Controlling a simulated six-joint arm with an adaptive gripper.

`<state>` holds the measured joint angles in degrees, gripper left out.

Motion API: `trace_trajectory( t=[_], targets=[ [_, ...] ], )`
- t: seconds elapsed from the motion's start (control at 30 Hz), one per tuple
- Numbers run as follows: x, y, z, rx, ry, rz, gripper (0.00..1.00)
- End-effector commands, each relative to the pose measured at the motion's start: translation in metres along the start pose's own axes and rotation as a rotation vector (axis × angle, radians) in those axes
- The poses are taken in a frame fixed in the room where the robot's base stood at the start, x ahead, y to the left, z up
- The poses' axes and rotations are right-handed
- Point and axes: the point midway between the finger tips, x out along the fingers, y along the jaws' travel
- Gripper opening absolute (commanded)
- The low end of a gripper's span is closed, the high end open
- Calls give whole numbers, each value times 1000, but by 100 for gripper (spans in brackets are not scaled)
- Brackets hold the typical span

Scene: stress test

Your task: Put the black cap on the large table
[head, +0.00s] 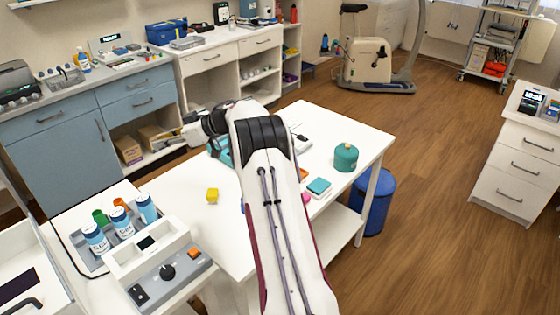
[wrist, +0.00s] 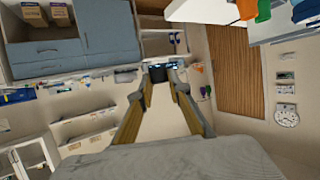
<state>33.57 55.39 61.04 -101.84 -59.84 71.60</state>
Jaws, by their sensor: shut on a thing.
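The large table (head: 350,125) is white and stands in the middle of the head view, partly hidden by my arm. My gripper (wrist: 156,80) shows in the wrist view with its two long fingers closed on a small dark thing at the tips, which looks like the black cap (wrist: 155,74). In the head view my gripper (head: 170,140) points left, off the table's far left side, in front of the low cabinets. The cap cannot be made out there.
Bare tabletop lies around the cube. A side unit (head: 160,262) with white-labelled bottles (head: 121,222) stands at the front left. A blue bin (head: 376,205) stands beside the table.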

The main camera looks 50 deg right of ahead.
Motion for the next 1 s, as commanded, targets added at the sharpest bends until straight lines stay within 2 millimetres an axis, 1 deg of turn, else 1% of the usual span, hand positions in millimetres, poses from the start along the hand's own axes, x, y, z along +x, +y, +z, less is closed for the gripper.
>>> trace_trajectory(
  t=[0.03, 0.23, 0.47, 0.73, 1.0],
  targets=[
    [-13, 5, 6, 9, 0, 17, 10],
    [-52, 15, 30, 31, -1, 71, 10],
    [-94, 17, 59, 53, 0, 122, 10],
    [-138, 7, 93, 73, 0, 170, 10],
    [-177, -14, 125, 90, 0, 211, 10]
  ],
)
